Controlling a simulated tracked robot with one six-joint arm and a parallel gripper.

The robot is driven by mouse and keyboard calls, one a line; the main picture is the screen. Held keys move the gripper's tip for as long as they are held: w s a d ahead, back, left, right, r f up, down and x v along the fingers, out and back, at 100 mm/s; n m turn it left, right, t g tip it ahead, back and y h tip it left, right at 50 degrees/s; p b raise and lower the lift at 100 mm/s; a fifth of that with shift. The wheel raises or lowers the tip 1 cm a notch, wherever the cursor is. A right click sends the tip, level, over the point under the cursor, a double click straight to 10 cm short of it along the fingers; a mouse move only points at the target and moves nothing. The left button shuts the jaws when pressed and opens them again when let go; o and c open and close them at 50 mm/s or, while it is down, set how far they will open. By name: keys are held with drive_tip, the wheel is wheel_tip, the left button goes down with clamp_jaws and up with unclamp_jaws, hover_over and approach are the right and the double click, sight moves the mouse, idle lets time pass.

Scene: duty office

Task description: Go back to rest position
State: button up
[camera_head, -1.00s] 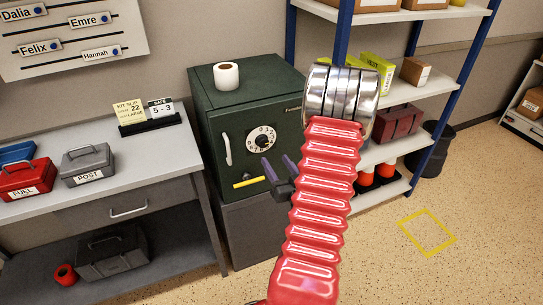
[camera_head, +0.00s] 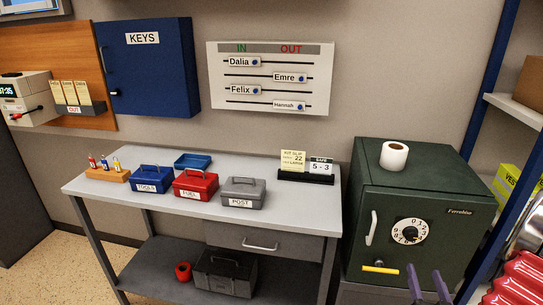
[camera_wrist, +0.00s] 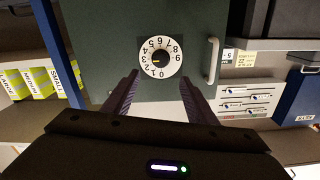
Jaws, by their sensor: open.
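My gripper (camera_head: 428,284) shows at the bottom right of the head view, in front of the lower part of the green safe (camera_head: 463,220). Its two purple-grey fingers are apart with nothing between them. In the wrist view my gripper (camera_wrist: 158,92) is open, pointing at the safe door (camera_wrist: 205,78). The safe's white dial (camera_wrist: 160,58) sits just beyond the fingertips in that picture, and I see no contact. Part of my red arm is at the right edge of the head view; the rest is out of frame.
A grey workbench (camera_head: 300,212) stands left of the safe, with blue, red and grey boxes on it. A shelf with a blue post (camera_head: 487,85) is at the right. A yellow bar (camera_head: 380,269) shows low on the safe's front.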

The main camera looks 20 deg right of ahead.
drive_tip(key=s+f+g+y, duration=0.2)
drive_tip(key=s+f+g, duration=0.25)
drive_tip(key=f, duration=0.25)
drive_tip(key=s+f+g+y, duration=0.1)
drive_tip(key=s+f+g, duration=0.2)
drive_tip(key=f+g, duration=0.3)
drive_tip(key=w+a+r+n+y, duration=0.2)
drive_tip(key=a+r, duration=0.8)
drive_tip(key=a, duration=0.4)
drive_tip(key=w+a+r+n+y, duration=0.2)
drive_tip(key=a+r+n, duration=0.1)
drive_tip(key=a+r, duration=0.7)
drive_tip(key=w+a+r+n+y, duration=0.2)
drive_tip(key=a+r, duration=0.8)
drive_tip(key=a, duration=0.8)
drive_tip(key=shift+n+t, duration=0.35)
drive_tip(key=shift+n, duration=0.35)
